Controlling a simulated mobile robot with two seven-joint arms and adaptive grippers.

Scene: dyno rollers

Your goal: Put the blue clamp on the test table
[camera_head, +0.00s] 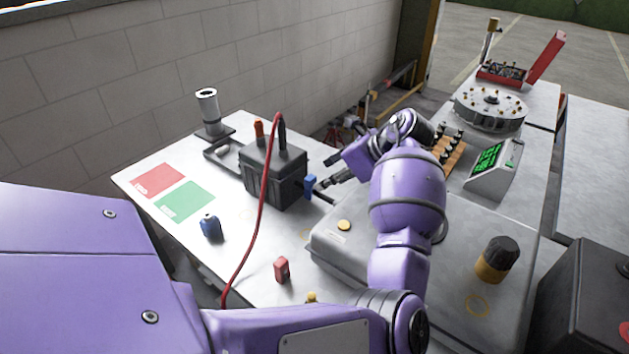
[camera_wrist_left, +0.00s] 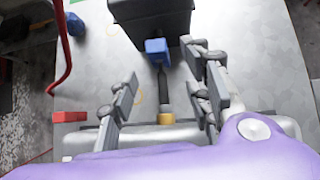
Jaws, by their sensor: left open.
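A small blue clamp (camera_head: 310,184) is at the near right side of a black box (camera_head: 272,176); I cannot tell if they touch. In the left wrist view the blue clamp (camera_wrist_left: 157,47) has a dark rod running from it to a gold end, between the two fingers. My left gripper (camera_head: 330,173) is open and empty just right of the clamp; its fingers (camera_wrist_left: 163,85) are apart on either side of the rod. Which surface is the test table is not marked; the light table (camera_head: 130,178) bears the box. My right gripper is not in view.
A red cable (camera_head: 261,205) arches down from the box's top. A blue bottle-like piece (camera_head: 210,228), a red block (camera_head: 282,269), and red and green pads (camera_head: 184,201) lie on the table. A grey case (camera_head: 345,245) and a green-screen instrument (camera_head: 488,165) stand right.

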